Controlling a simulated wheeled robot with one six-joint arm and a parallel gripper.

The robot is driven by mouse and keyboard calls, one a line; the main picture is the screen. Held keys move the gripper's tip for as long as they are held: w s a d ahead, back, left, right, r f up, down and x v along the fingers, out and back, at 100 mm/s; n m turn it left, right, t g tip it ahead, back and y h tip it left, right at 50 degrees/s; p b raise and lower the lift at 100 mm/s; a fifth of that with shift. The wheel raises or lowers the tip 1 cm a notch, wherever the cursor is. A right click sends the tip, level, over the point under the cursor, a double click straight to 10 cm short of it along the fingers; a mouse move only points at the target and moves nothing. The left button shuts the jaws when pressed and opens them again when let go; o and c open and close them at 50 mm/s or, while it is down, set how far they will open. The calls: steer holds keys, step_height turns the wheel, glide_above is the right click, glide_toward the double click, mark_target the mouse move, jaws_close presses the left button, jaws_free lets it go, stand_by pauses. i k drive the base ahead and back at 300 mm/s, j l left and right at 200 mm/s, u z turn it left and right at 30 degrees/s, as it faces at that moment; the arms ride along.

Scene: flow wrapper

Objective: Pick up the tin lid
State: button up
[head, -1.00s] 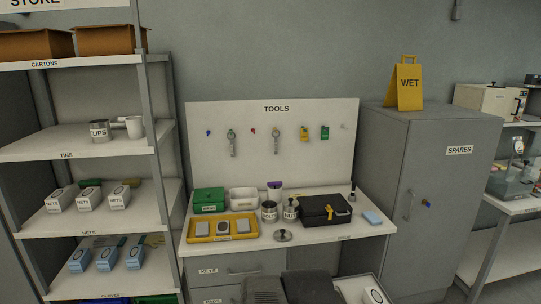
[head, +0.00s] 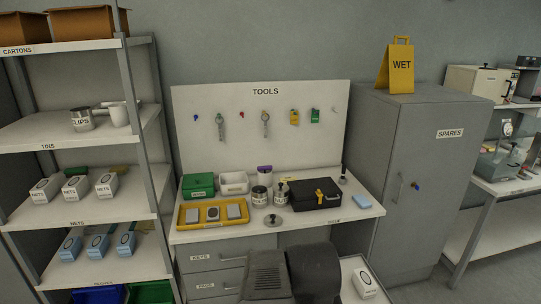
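The tin lid (head: 273,220) is a round, flat metal disc with a dark knob. It lies on the front part of the bench top under the TOOLS board, with bare surface around it. Two metal tins (head: 260,197) (head: 281,195) stand just behind it, and something with a dark knob shows at the top of the right one. My gripper is not in view. Dark parts that look like my own arm show at the bottom centre, below the bench edge.
A yellow tray (head: 181,218) lies left of the lid, and a black case (head: 315,196) lies behind it to the right. A blue block (head: 362,202) is near the right end. Shelves stand left, a grey cabinet (head: 425,150) right.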

mark_target(272, 221)
steer(key=i+j, duration=0.3)
steer(key=i+j+u, duration=0.1)
steer(key=i+j, duration=0.15)
steer(key=i, duration=0.3)
steer(key=i+j, duration=0.3)
steer(key=i+j+u, duration=0.1)
steer(key=i+j, duration=0.15)
steer(key=i, duration=0.3)
